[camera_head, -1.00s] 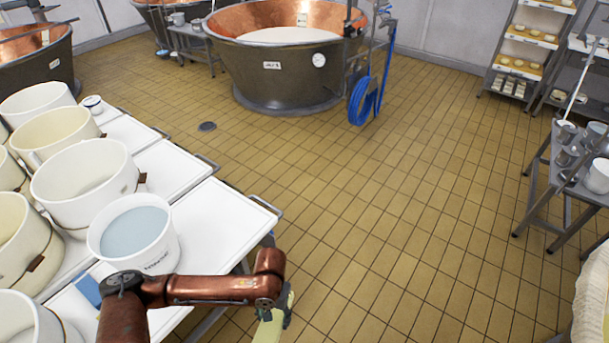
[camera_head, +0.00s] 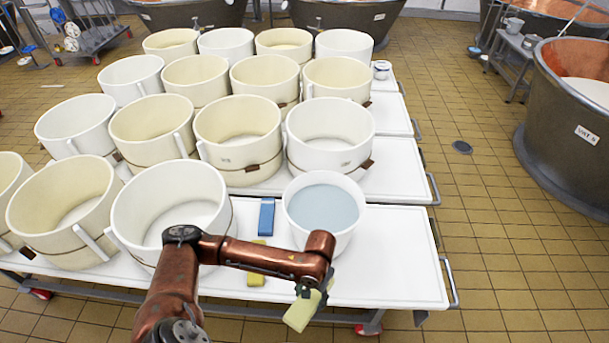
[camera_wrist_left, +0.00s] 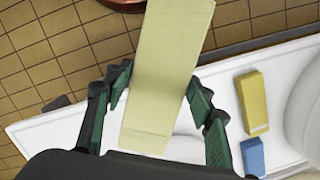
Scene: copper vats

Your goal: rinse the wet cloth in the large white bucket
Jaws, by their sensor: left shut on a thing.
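The large white bucket (camera_head: 347,238) stands on the white table and holds grey-blue water. My left gripper (camera_head: 311,291) is shut on a pale yellow cloth (camera_head: 301,314), just in front of the bucket and outside its rim. In the left wrist view the cloth (camera_wrist_left: 165,65) hangs as a flat strip between the two dark green-black fingers of the gripper (camera_wrist_left: 158,88). Whether the cloth is wet cannot be told. My right gripper is not in view.
A blue block (camera_head: 267,216) and a yellow block (camera_head: 257,266) lie on the table (camera_head: 395,262) left of the bucket. Several cream and white vats (camera_head: 170,210) crowd the left and back. The table's right end is bare. A copper vat (camera_head: 565,130) stands on the right.

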